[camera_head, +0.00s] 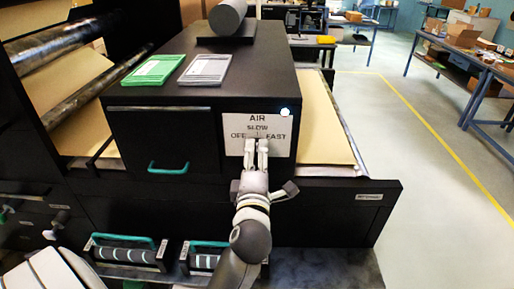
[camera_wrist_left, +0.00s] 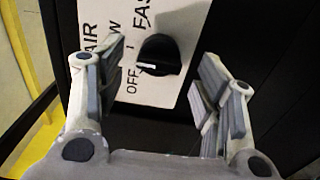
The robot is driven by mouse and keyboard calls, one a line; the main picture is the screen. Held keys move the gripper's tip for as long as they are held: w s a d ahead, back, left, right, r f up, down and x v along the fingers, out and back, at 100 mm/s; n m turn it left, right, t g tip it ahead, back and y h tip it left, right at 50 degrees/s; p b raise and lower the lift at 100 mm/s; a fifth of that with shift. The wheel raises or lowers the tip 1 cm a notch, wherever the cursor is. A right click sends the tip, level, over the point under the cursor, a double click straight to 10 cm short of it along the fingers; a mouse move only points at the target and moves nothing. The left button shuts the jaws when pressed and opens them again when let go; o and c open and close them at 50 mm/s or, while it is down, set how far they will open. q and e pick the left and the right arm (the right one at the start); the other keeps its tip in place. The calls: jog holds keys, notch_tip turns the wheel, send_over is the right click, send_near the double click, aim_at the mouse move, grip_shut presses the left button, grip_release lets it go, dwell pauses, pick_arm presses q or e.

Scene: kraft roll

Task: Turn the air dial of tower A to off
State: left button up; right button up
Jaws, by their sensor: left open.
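A white air label plate (camera_head: 262,133) with AIR, SLOW, OFF and FAST is on the front of a black cabinet (camera_head: 150,140). In the left wrist view the black dial (camera_wrist_left: 165,55) sits on the plate (camera_wrist_left: 180,20), and its white pointer mark faces left, on the SLOW side, tilted slightly toward OFF. My left gripper (camera_head: 257,145) is in front of the plate's lower part and largely hides the dial in the head view. In the wrist view my left gripper (camera_wrist_left: 162,75) is open, its fingers either side of the dial with gaps. My right gripper is not in view.
A green-handled drawer (camera_head: 168,168) is left of the plate. Green cards (camera_head: 153,70), grey cards (camera_head: 206,69) and a dark roll (camera_head: 228,17) lie on the cabinet. A black-edged tray (camera_head: 352,195) with brown paper extends right. Open floor and blue tables are at right.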

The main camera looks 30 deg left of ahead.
aim_at(257, 153)
pick_arm(q)
jog(key=shift+x, duration=1.55)
jog(key=shift+c, duration=0.2)
jog(key=c, duration=1)
